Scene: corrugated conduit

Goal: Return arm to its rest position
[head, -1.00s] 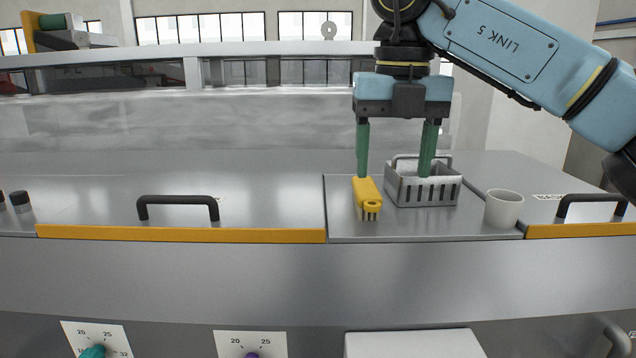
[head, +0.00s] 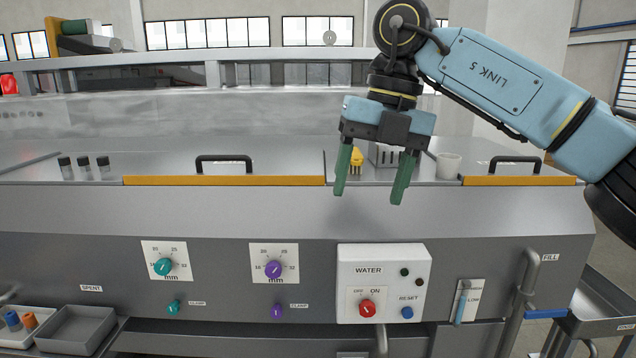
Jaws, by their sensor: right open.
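My right gripper (head: 372,186) hangs from the blue arm at the right, fingers pointing down and spread apart, with nothing between them. It is in front of the machine's top front edge in the picture. Behind its fingers, a yellow tool (head: 357,158) and a grey slotted basket (head: 384,155) stand on the metal top, both partly hidden by the gripper. My left gripper is not in view.
A white cup (head: 448,165) stands right of the gripper. Black handles (head: 224,159) rise from the top. Below are a white WATER box (head: 383,284), dials, a lever (head: 461,303) and a pipe (head: 526,285). A grey tray (head: 76,328) sits lower left.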

